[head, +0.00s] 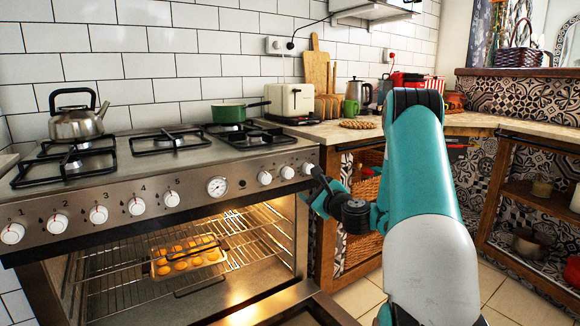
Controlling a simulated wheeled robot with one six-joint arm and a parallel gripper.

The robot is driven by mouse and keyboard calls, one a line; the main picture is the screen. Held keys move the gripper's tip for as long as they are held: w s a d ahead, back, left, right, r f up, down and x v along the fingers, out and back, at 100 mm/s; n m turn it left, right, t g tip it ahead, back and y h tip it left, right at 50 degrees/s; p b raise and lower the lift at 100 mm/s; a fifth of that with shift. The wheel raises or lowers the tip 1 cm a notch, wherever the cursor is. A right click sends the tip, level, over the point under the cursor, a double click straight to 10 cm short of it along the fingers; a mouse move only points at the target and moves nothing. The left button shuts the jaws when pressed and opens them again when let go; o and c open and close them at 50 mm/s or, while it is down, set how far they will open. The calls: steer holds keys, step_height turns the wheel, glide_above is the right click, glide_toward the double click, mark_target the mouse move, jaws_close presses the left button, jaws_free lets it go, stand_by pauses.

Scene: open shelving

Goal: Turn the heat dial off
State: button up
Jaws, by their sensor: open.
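The stove's front panel carries a row of white dials. Numbered dials stand on the left, such as dial 1 (12,233) and dial 5 (171,198). Right of a round gauge (217,186) are three more dials: a left one (264,177), a middle one (287,172) and a right one (307,168). I cannot tell which is the heat dial, and their settings are too small to read. My gripper (312,186) is open and empty, at the panel's right end, just below and right of the right dial. I cannot tell whether it touches anything.
The oven door (285,310) is open below the panel. A lit rack inside holds a muffin tray (160,270). A kettle (77,122) and a green pan (229,113) stand on the hob. A wooden cabinet with a wicker basket (363,205) is right of the oven.

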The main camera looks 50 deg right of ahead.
steer(key=p, duration=0.7)
glide_toward(289, 174)
steer(key=shift+p+x, duration=4.7)
steer(key=shift+p, duration=0.55)
steer(key=c, duration=0.9)
